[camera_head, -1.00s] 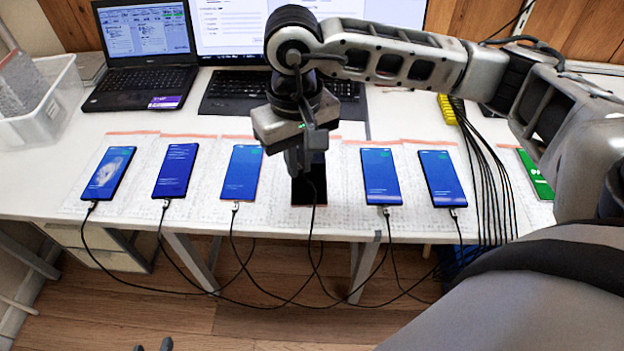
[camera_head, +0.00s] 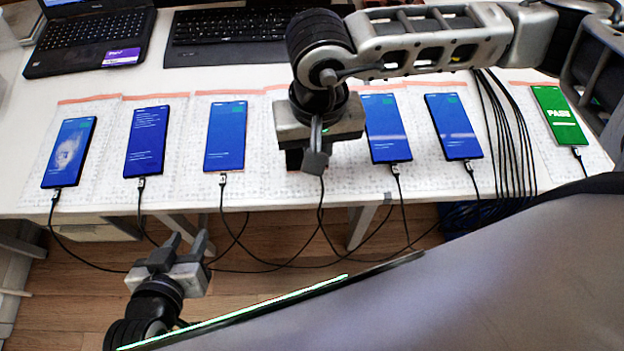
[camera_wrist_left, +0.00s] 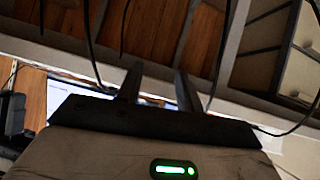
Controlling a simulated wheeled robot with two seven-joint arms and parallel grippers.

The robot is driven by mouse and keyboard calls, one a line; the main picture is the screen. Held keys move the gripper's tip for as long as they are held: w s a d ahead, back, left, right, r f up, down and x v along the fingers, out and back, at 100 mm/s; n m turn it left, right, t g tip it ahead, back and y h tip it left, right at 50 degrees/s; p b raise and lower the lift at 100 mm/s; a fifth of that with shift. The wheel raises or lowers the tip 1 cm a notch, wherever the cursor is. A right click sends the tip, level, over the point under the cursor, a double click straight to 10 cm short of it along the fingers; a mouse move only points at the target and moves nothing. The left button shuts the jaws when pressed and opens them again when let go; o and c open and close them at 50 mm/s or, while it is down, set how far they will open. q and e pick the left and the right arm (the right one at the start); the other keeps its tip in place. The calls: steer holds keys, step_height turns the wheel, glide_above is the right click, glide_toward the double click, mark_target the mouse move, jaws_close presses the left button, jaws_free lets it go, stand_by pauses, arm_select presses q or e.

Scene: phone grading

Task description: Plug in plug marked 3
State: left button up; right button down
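Several phones lie in a row on the table, with cables at their near ends: a fingerprint-like screen (camera_head: 68,152), blue screens (camera_head: 147,140) (camera_head: 226,136) (camera_head: 387,128) (camera_head: 453,126), and a green "PASS" screen (camera_head: 558,115). My right gripper (camera_head: 313,166) points down over the place between the third and fourth visible blue screens and hides what lies there. A cable hangs just below it; its fingers are too hidden to read. My left gripper (camera_head: 186,246) is open and empty, below the table's front edge; its parted fingers show in the left wrist view (camera_wrist_left: 158,88). No plug number is readable.
The white table (camera_head: 20,165) holds a laptop (camera_head: 85,40) and a keyboard (camera_head: 235,25) behind the phones. A bundle of black cables (camera_head: 508,130) runs down beside the green phone. Loose cables loop over the wooden floor (camera_head: 250,290) in front.

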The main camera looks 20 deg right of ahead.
mark_target(312, 183)
steer(key=shift+m, duration=0.4)
steer(key=s+a+f, duration=0.2)
steer(key=s+f, duration=0.1)
steer(key=shift+b, duration=0.3)
arm_select(q)
steer(key=shift+w+d+f+b, duration=0.1)
steer(key=shift+f+b, duration=0.05)
steer(key=shift+b, duration=0.15)
arm_select(e)
steer(key=shift+w+d+f, duration=0.1)
steer(key=shift+w+f, duration=0.3)
steer(key=shift+f, duration=0.3)
steer(key=shift+w+d+f, duration=0.1)
steer(key=shift+w+f, duration=0.3)
steer(key=shift+f, duration=0.3)
arm_select(q)
steer(key=shift+w+f+b, duration=0.1)
steer(key=shift+f+b, duration=0.35)
steer(key=shift+b, duration=0.1)
arm_select(e)
steer(key=shift+w+f, duration=0.15)
steer(key=shift+w, duration=0.05)
arm_select(q)
steer(key=shift+s+f+b, duration=0.2)
steer(key=shift+f+b, duration=0.4)
steer(key=shift+f, duration=0.05)
arm_select(e)
steer(key=shift+w+d+f, duration=0.2)
